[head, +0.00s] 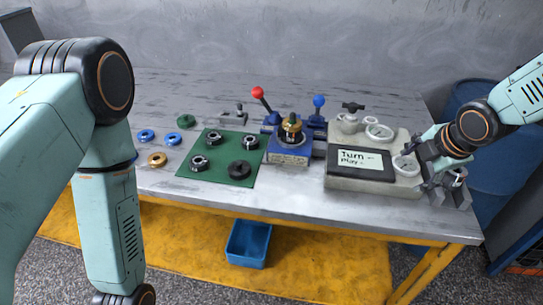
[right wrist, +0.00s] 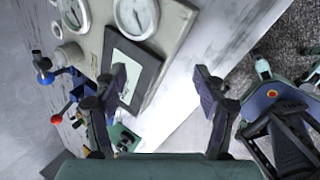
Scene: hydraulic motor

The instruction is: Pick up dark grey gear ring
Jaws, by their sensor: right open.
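A dark grey gear ring (head: 240,170) lies flat at the front right of the green mat (head: 217,178), darker than the several metallic rings on it. My right gripper (head: 447,180) is at the right end of the table, beside the gauge box and far to the right of the ring. In the right wrist view its jaws (right wrist: 160,78) are apart with nothing held between them. A bit of the green mat (right wrist: 115,131) shows there beside the left finger; the dark ring cannot be made out. My left arm comes in at the left; its gripper is out of view.
A blue vise-like fixture (head: 289,153) with red and blue knobbed levers stands right of the mat. The gauge box (head: 345,183) lies between it and my right gripper. Blue rings (head: 172,138) and a gold ring (head: 157,160) lie left. A blue bin (head: 249,243) sits below.

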